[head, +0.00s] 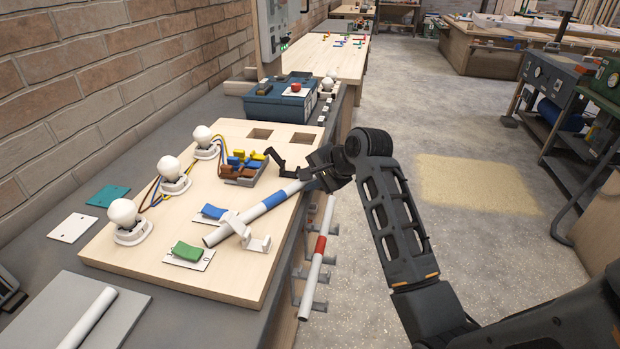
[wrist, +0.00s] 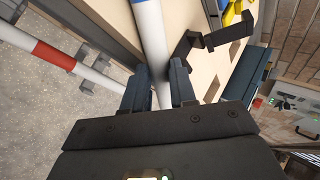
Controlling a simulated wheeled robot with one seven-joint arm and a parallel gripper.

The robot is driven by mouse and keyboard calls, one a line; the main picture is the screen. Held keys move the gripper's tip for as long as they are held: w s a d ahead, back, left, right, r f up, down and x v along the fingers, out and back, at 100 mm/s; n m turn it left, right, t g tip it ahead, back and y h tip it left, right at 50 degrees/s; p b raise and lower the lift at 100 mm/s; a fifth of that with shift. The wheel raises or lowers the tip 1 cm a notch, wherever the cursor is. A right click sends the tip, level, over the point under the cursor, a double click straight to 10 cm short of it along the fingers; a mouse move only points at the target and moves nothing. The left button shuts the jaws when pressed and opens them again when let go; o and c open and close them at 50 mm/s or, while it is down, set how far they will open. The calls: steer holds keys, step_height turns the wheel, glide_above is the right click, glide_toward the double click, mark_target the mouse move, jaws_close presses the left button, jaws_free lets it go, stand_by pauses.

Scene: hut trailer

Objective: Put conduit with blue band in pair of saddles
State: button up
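The white conduit with the blue band (head: 273,201) slants over the right part of the wooden board, its near end between the blue and green switches. My gripper (head: 316,178) is at its far end. In the wrist view the fingers (wrist: 159,88) sit on both sides of the white tube and appear closed on it. A white saddle (head: 260,244) stands at the board's right edge, close beside the tube's near part; I cannot tell whether they touch. A black hooked bracket (head: 285,166), seemingly another saddle, stands left of my gripper, apart from the tube; it also shows in the wrist view (wrist: 216,42).
A red-banded conduit (head: 314,273) hangs in grey brackets along the bench side. Bulbs (head: 174,174), wiring, a terminal block (head: 242,170), a green switch (head: 187,252) and a blue switch (head: 213,212) crowd the board. A blue box (head: 280,102) stands beyond.

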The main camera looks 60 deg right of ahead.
jaws_close()
steer(key=o, duration=0.6)
jaws_free()
steer(key=shift+c, duration=0.2)
steer(key=v, duration=0.7)
steer(key=shift+s+r, duration=0.2)
steer(key=shift+s, duration=0.15)
